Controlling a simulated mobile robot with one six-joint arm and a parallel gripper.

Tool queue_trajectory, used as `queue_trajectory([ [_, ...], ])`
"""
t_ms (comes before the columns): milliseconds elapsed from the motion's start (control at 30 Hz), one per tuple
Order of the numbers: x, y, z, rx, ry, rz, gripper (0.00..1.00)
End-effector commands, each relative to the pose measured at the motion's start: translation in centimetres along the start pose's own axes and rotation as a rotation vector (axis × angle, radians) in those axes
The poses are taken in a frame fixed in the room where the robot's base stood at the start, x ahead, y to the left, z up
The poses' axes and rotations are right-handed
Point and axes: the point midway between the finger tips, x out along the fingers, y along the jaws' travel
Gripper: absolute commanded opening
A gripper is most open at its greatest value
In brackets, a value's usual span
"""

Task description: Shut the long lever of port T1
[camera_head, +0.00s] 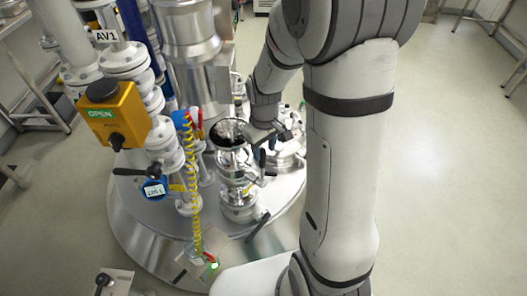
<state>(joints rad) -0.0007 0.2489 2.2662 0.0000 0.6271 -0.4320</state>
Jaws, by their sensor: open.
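A metal port (239,185) with a dark round opening on top stands on the round steel vessel lid in the middle of the head view. A black lever (258,227) slants off beside its lower part, and a small handle (268,173) sticks out higher on its right side. I cannot read a T1 label, so I cannot tell for sure which lever is the long one of T1. My gripper (262,150) is open, just right of the port's top and above the small handle. Its fingertips are small and partly hidden, and I see nothing held. I cannot tell whether it touches anything.
A yellow box marked OPEN (115,112) stands under the AV1 sign, with another black lever (130,171) below. A yellow coiled hose (190,180) hangs left of the port. A steel column (190,45) rises behind. The floor (450,150) at right is clear.

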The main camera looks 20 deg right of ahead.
Motion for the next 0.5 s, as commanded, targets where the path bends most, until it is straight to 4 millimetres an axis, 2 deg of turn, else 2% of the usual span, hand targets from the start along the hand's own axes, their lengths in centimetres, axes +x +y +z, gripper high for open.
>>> queue_trajectory([
  [100, 1.9, -0.3, 0.0, -0.008, -0.005, -0.002, 0.41],
  [200, 3.0, -0.5, -0.1, -0.011, -0.003, -0.001, 0.41],
  [500, 3.9, -0.5, -0.2, -0.014, 0.0, 0.0, 0.41],
])
